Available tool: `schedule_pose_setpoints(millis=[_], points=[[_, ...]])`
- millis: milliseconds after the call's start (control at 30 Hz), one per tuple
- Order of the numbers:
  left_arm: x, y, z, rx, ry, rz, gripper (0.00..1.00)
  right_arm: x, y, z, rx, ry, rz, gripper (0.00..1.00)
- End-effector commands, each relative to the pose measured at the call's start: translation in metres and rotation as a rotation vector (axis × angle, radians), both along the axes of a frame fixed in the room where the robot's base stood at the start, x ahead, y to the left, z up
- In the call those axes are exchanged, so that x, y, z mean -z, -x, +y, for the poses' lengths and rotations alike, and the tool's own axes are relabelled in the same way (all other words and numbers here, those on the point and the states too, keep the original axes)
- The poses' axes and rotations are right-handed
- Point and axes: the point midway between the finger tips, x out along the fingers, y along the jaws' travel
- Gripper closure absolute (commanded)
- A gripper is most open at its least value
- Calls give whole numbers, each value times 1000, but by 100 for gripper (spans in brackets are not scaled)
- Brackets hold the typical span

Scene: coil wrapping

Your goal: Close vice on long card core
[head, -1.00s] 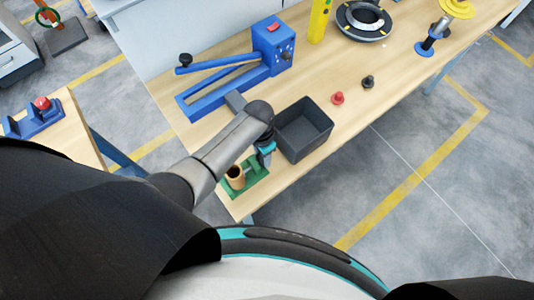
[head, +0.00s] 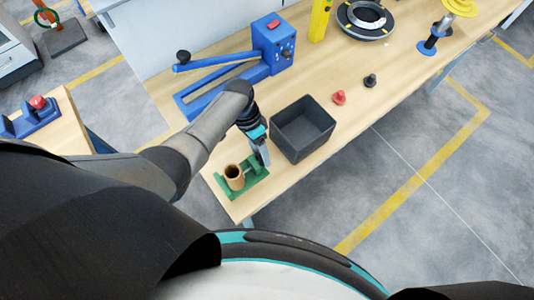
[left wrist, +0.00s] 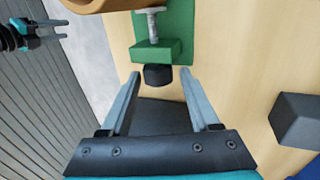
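The green vice (head: 256,184) stands on the near end of the wooden bench. The brown card core (head: 234,171) stands upright in it; its edge also shows at the top of the left wrist view (left wrist: 95,4). In that view the vice's screw ends in a dark knob (left wrist: 158,75). My left gripper (left wrist: 161,73) is open, with a fingertip on each side of the knob and a gap to each. In the head view my left gripper (head: 263,157) is beside the vice. My right gripper (left wrist: 50,30) appears far off in the left wrist view, its fingers apart.
A dark grey open box (head: 303,128) stands close to the right of my left gripper. A blue lever device (head: 270,48) is behind it. Red (head: 339,97) and black (head: 370,80) knobs lie farther right. The bench's front edge is near the vice.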

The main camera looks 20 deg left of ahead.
Motion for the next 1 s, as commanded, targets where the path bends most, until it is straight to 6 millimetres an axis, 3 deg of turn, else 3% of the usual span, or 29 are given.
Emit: schedule_pose_setpoints(millis=[233,400,633,1000], points=[[0,2,-1,1,-5,-2,38,-2,0,0,0,0,0,50],[-6,5,-5,4,-81,-61,38,-24,0,0,0,0,0,50],[-1,7,-8,4,-231,-177,38,-23,0,0,0,0,0,50],[-2,7,-8,0,-257,-197,38,-23,0,0,0,0,0,50]])
